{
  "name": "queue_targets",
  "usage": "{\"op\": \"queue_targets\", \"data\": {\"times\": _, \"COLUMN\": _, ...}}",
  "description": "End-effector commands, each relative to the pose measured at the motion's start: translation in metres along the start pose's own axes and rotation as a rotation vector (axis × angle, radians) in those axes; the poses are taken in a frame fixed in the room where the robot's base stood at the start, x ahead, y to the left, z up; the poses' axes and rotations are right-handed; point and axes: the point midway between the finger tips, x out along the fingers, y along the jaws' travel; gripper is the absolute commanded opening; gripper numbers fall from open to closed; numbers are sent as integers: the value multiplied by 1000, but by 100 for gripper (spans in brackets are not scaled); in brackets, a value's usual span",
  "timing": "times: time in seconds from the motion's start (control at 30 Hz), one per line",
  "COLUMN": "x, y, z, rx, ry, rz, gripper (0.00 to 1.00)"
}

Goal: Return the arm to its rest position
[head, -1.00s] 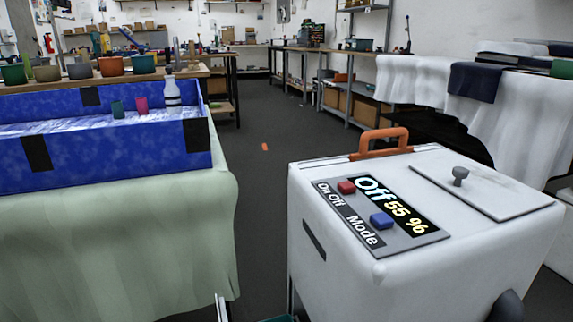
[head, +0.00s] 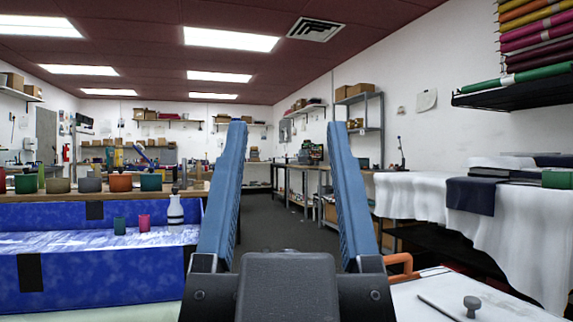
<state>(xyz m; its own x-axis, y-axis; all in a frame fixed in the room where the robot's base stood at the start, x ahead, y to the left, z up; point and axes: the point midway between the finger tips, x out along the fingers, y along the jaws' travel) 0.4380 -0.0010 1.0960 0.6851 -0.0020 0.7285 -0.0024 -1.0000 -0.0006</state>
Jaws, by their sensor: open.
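My gripper (head: 288,135) shows large in the middle of the head view, pointing away from me, with its two blue fingers spread wide apart. It is open, and nothing is between the fingers. It stands in front of the gap between the blue box on the left and the white machine on the right. My arm behind the gripper's dark body is hidden.
On the left, a blue box (head: 100,278) holds a white bottle (head: 175,212), a green cup (head: 119,226) and a pink cup (head: 144,223). At lower right is a white machine (head: 420,300) with an orange handle (head: 400,262). A white-draped table (head: 515,225) stands behind it. Open floor lies between.

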Motion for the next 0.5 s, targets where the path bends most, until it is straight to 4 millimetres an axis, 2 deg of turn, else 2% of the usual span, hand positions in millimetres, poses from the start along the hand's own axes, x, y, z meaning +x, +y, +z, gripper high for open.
{"op": "queue_targets", "data": {"times": 0.27, "x": 2, "y": 0, "z": 0, "rx": 0, "ry": -2, "rz": -1, "gripper": 68}}
{"op": "queue_targets", "data": {"times": 0.37, "x": 8, "y": 0, "z": -6, "rx": 0, "ry": -3, "rz": -1, "gripper": 68}}
{"op": "queue_targets", "data": {"times": 0.5, "x": 29, "y": 0, "z": -25, "rx": 0, "ry": -3, "rz": -1, "gripper": 68}}
